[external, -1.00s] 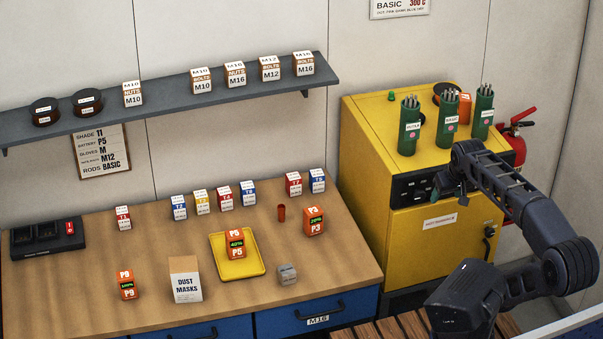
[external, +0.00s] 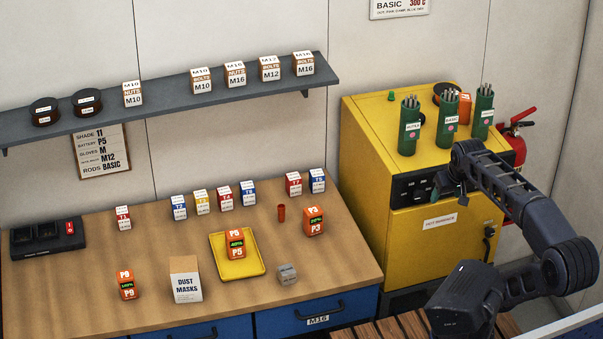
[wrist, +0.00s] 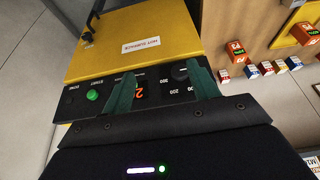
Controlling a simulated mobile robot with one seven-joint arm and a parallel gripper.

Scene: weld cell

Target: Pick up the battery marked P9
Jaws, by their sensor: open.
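The battery marked P9 (external: 127,285) is an orange box with a dark green-lit band. It stands upright on the bench at the front left, left of the dust masks box. It cannot be made out in the wrist view. My gripper (external: 452,187) is at the front of the yellow cabinet, far to the right of P9. In the wrist view my gripper (wrist: 162,90) has its two green fingers apart with nothing held between them, in front of the cabinet's control panel.
Battery P5 (external: 236,244) stands in a yellow tray (external: 257,268); battery P3 (external: 314,221) stands at the right. A dust masks box (external: 186,280) is beside P9. The yellow cabinet (external: 430,245) bears green rod holders (external: 450,120). The bench front between P9 and the left edge is clear.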

